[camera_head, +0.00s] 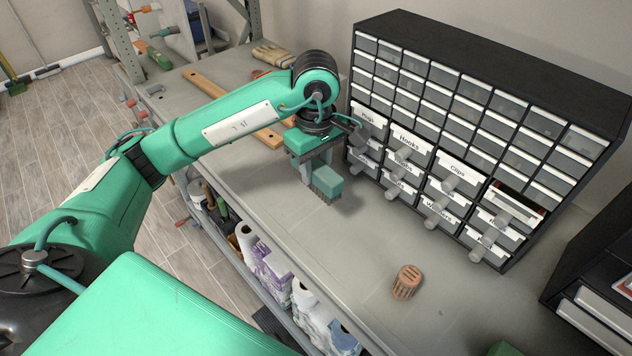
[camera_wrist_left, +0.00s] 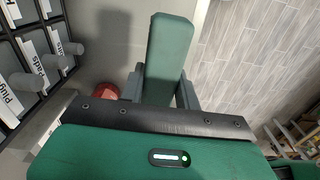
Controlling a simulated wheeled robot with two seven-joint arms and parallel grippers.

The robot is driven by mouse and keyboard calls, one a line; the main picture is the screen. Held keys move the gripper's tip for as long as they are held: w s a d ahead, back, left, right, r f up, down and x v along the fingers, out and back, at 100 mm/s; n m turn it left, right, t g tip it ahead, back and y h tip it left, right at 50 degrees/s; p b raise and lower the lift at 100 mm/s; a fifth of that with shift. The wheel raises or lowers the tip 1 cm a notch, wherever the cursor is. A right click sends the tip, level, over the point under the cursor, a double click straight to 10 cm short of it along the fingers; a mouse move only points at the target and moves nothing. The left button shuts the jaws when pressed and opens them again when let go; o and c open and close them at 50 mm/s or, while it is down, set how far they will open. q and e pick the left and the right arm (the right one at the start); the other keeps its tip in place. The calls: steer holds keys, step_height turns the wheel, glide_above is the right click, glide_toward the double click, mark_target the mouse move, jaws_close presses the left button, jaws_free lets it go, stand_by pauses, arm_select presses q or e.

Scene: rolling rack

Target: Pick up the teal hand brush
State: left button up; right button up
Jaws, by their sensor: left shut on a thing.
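The teal hand brush (camera_head: 327,181) has a teal block with darker bristles under it. It is in my left gripper (camera_head: 319,172), over the grey bench in front of the drawer cabinet. The gripper is shut on the brush. In the left wrist view the brush (camera_wrist_left: 169,52) extends away from between the two grey fingers (camera_wrist_left: 160,88). A shadow lies on the bench beside the brush; I cannot tell exactly how high the bristles are above the surface. My right gripper does not show.
A black cabinet of labelled drawers (camera_head: 410,139) stands close to the right of my left gripper, its knobs sticking out. An orange-brown slotted cup (camera_head: 406,282) is nearer on the bench (camera_head: 350,270). Gloves (camera_head: 271,55) and wooden tools lie at the back left.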

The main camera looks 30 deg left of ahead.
mark_target(316, 164)
arm_select(q)
steer(key=shift+r+b, duration=0.4)
steer(key=shift+r, duration=2.65)
